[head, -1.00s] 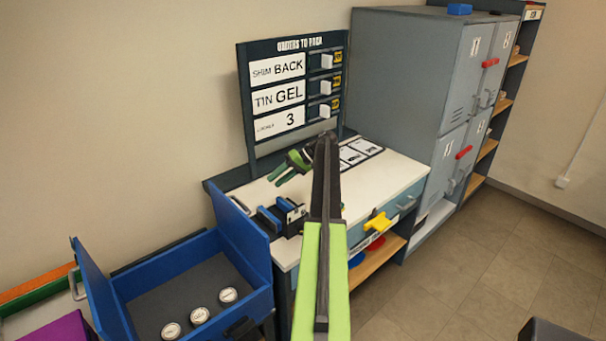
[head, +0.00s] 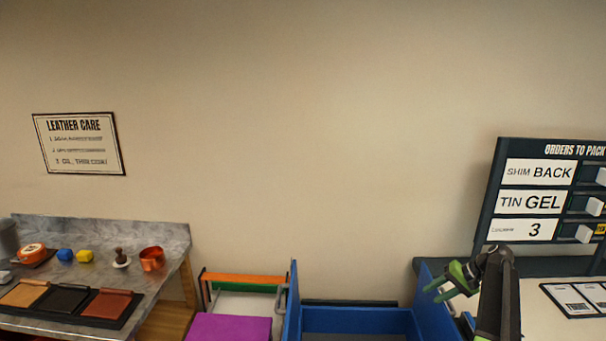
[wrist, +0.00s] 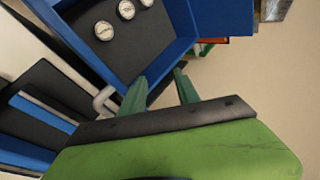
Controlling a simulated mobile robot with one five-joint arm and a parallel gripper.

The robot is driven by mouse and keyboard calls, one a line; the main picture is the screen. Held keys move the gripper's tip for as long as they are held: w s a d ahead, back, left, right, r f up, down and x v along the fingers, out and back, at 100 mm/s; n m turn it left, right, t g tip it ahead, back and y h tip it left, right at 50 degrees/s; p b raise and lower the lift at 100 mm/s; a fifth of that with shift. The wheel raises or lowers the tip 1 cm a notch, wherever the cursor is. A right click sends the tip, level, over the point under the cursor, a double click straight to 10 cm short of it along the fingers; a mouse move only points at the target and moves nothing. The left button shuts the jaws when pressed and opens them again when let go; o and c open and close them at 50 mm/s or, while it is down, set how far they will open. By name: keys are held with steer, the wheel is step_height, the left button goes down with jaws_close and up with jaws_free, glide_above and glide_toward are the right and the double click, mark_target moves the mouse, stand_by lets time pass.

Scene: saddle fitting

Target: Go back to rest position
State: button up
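My gripper (head: 453,283) is at the lower right of the head view, with green fingers and a dark arm link. Its two green fingers also show in the wrist view (wrist: 161,90), spread apart with nothing between them. In the head view it is above the right side of a blue open box (head: 360,322). In the wrist view the box lies beyond the fingertips, with round white-topped tins (wrist: 104,30) on its dark floor.
An orders board (head: 535,200) stands over a white-topped bench (head: 550,310) at right. At left, a grey counter (head: 150,235) holds leather-care items. A purple block (head: 230,328) and a rack (head: 245,279) sit between counter and box. A silver handle (wrist: 103,101) is near the fingers.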

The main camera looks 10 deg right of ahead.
steer(key=s+a+f+n+g+h+b, duration=0.1)
steer(key=a+f+g, duration=0.15)
steer(key=a, duration=0.85)
steer(key=s+a+f+n+g+h+b, duration=0.1)
steer(key=s+a+f+n, duration=0.15)
steer(key=a, duration=0.85)
steer(key=s+a+f+n+h, duration=0.1)
steer(key=s+a, duration=0.2)
steer(key=a, duration=0.3)
steer(key=s+a+f+n+h, duration=0.1)
steer(key=s+a, duration=0.2)
steer(key=a, duration=0.3)
steer(key=s+a+f+n+g+h, duration=0.1)
steer(key=s+a+h, duration=0.1)
steer(key=a, duration=0.4)
steer(key=shift+s+a+b, duration=0.25)
steer(key=shift+s+b, duration=0.2)
steer(key=shift+f, duration=0.15)
